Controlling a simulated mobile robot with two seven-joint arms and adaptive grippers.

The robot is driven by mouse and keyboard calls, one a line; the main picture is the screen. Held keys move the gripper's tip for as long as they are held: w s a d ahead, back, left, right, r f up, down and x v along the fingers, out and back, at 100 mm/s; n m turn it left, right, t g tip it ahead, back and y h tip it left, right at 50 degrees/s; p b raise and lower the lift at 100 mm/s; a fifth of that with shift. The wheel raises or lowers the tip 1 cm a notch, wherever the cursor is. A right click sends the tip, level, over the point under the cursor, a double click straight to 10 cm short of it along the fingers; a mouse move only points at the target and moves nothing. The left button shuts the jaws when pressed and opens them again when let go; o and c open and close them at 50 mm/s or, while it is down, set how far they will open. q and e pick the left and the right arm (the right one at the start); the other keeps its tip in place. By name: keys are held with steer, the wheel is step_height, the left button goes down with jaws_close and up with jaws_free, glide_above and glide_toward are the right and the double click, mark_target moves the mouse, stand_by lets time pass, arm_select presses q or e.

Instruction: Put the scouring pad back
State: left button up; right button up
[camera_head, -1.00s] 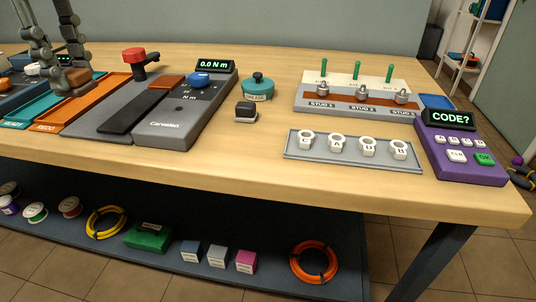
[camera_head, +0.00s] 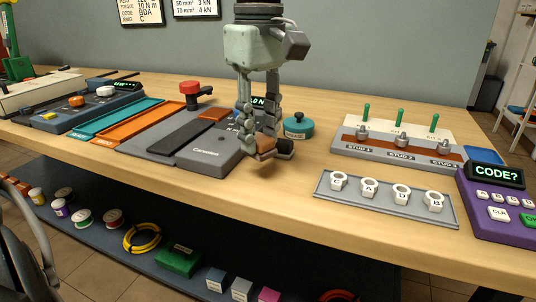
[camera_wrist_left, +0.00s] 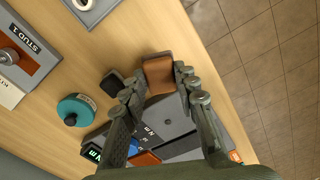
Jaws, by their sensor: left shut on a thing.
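A small brown block with a grey layer, apparently the scouring pad (camera_wrist_left: 158,75), is between the fingers of my left gripper (camera_wrist_left: 160,88) in the wrist view. In the head view my left gripper (camera_head: 262,140) points down, shut on the pad (camera_head: 259,143), above the table beside the right end of the grey Carvelect device (camera_head: 200,154). Whether the pad touches anything below cannot be told. A small dark block (camera_head: 285,147) stands on the table just right of the pad; it also shows in the wrist view (camera_wrist_left: 111,82). My right gripper is not in view.
A teal round tin (camera_head: 299,128) stands behind the dark block. Orange (camera_head: 140,125) and teal (camera_head: 112,120) trays lie left. The stud block (camera_head: 395,150), lettered ring tray (camera_head: 385,210) and purple code box (camera_head: 495,210) are right. Bare table lies in front.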

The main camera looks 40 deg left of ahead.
mark_target(267, 156)
arm_select(q)
steer(key=shift+w+d+f, duration=0.4)
steer(key=shift+d, duration=0.05)
steer(key=shift+f, duration=1.9)
steer(key=shift+f, duration=0.15)
steer(key=o, duration=1)
steer(key=shift+o, duration=0.6)
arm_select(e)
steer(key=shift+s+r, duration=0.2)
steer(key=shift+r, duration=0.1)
